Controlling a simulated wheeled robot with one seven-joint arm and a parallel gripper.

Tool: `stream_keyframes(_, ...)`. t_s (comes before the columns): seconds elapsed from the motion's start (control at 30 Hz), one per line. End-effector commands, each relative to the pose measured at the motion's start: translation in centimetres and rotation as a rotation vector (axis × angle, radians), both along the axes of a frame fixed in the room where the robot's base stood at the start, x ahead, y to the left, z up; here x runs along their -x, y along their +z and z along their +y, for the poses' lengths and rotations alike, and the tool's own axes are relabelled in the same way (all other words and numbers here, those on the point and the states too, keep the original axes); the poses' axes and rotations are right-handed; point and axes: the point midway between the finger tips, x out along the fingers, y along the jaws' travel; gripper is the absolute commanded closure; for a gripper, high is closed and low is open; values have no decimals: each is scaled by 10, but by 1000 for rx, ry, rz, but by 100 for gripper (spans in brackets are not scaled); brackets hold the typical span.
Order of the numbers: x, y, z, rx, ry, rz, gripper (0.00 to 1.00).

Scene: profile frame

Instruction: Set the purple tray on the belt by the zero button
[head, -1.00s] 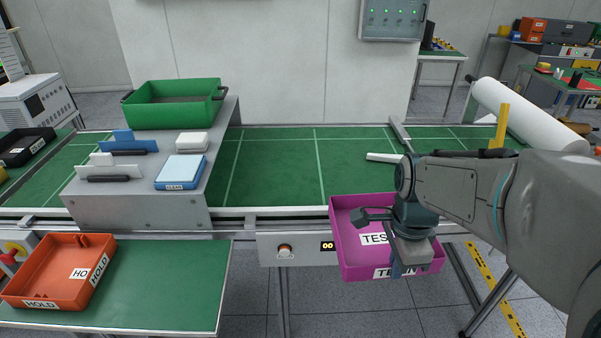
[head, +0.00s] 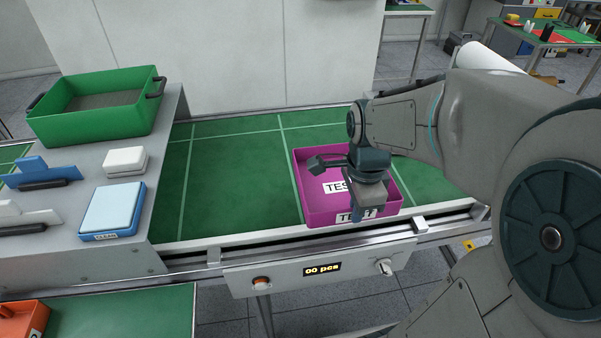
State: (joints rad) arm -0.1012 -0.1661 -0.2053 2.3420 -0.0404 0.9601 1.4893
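The purple tray (head: 310,212), labelled TEST, is level and over the front part of the green belt (head: 235,200). I cannot tell whether its base touches the belt. My gripper (head: 358,212) is at the tray's front wall, shut on its rim; my wrist hides part of the tray's inside and label. On the panel below the belt's front rail is an orange-red button (head: 261,283), left of the "00 pcs" display (head: 322,269). A light knob (head: 384,266) is right of the display. No zero marking is readable. The tray is above and right of the button.
A grey metal stand (head: 110,250) at left bears a green bin (head: 100,125), a blue-and-white pad (head: 112,212), a white block (head: 126,161) and two handled tools. The belt is bare between stand and tray. An orange tray (head: 20,322) shows at the lower left.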

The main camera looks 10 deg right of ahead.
Motion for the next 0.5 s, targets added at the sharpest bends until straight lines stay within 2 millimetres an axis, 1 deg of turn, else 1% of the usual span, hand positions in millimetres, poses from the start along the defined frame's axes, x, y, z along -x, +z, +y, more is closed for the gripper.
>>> stream_keyframes(0.03,-8,-5,4,1,4,4,100)
stream_keyframes(0.2,-35,-22,14,1,2,3,100)
stream_keyframes(0.5,-78,-49,30,1,0,1,100)
